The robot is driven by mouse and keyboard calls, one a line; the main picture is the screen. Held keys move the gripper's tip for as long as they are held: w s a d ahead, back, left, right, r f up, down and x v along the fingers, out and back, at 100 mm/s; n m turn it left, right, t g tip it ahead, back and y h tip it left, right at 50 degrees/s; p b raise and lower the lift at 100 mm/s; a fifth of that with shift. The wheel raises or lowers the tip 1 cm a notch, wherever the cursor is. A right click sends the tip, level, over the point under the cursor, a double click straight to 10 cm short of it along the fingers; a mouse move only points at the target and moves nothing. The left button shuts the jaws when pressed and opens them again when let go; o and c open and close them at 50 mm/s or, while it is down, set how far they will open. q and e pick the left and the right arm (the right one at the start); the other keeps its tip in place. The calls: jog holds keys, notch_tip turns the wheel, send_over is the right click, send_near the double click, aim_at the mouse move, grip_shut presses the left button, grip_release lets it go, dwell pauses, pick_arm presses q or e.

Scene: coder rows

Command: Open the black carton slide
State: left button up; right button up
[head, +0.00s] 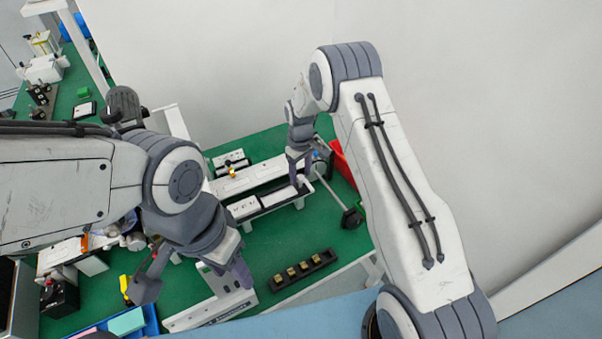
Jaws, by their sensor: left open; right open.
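A long white machine (235,182) lies on the green bench. On its front side is a white panel with a black edge (279,197); I cannot tell for sure whether this is the black carton slide. My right gripper (300,172) is open, pointing down at the right end of the machine, close above or beside it; contact cannot be made out. My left gripper (195,282) is open and empty, over the bench front near a white plate-like part (212,308), left of and nearer than the machine. My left arm hides part of the bench behind it.
A black block with several brass-coloured pieces (303,270) lies at the front. A red bin (343,162) and a rod with a dark end (351,218) are at the right. A blue tray (150,322) is at the front left. Green bench (262,242) between is clear.

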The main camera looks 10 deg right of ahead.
notch_tip(320, 180, up, 10)
jog(key=b, duration=0.2)
jog(key=shift+r+b, duration=0.2)
jog(key=shift+b, duration=0.2)
jog(key=s+a+r, duration=0.5)
jog(key=s, duration=0.4)
jog(key=s+a+r, duration=0.4)
jog(key=s+a, duration=0.2)
jog(key=s, duration=0.2)
jog(key=s+d+n+y, duration=0.1)
jog(key=s, duration=1.9)
jog(key=shift+d+r, duration=0.15)
jog(key=shift+r, duration=0.05)
